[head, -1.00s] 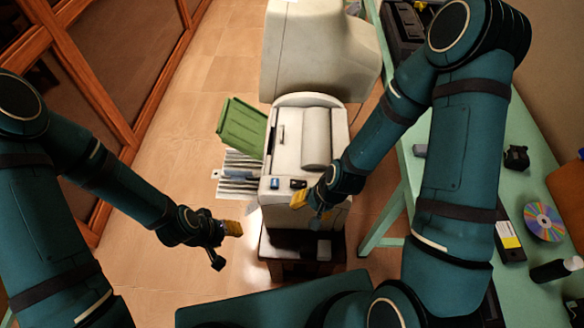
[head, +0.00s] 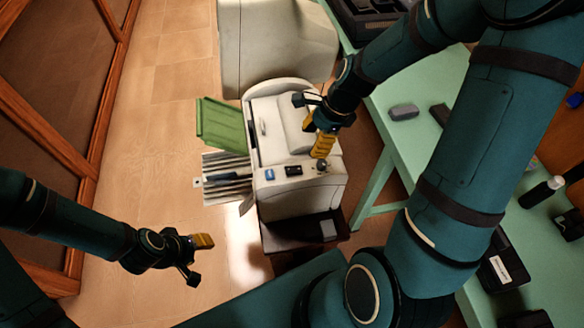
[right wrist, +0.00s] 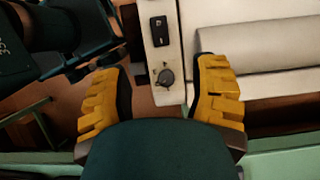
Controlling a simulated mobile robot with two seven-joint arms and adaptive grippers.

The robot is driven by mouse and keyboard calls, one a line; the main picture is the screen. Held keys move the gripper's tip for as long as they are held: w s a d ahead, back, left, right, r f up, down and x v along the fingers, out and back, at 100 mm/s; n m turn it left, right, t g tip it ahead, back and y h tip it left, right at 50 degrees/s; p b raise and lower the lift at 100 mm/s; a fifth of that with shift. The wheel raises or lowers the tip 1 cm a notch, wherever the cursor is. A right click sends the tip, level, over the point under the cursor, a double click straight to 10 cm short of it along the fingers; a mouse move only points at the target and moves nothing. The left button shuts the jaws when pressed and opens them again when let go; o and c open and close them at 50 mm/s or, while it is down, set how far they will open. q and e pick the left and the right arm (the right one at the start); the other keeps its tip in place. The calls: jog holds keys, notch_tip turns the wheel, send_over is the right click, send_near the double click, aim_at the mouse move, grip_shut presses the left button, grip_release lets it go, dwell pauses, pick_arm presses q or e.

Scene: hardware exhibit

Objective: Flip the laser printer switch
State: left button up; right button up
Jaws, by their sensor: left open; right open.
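The laser printer (head: 270,130) is a white machine with a green flap, standing on a dark stand in the middle of the head view. Its front panel carries a small black switch (head: 293,170), a blue part (head: 270,174) and a round dark knob (head: 321,165). My right gripper (head: 312,128) is open above the printer's right side, just behind the panel. In the right wrist view, the black switch (right wrist: 159,31) and the knob (right wrist: 166,77) show between its spread yellow fingers. My left gripper (head: 198,260) is open and empty over the floor, left of the printer.
A green table (head: 404,152) stands close on the right, with a grey block (head: 404,112) and other items on it. A larger beige machine (head: 280,40) is behind the printer. Wood-framed panels (head: 75,190) line the left. The floor (head: 175,110) between is clear.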

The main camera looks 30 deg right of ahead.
aim_at(293, 170)
jog(key=b+x, duration=0.2)
jog(key=x, duration=0.9)
jog(key=shift+b, duration=0.3)
jog(key=shift+a+f, duration=0.3)
jog(key=shift+f, duration=0.25)
jog(key=shift+o, duration=0.2)
grip_shut()
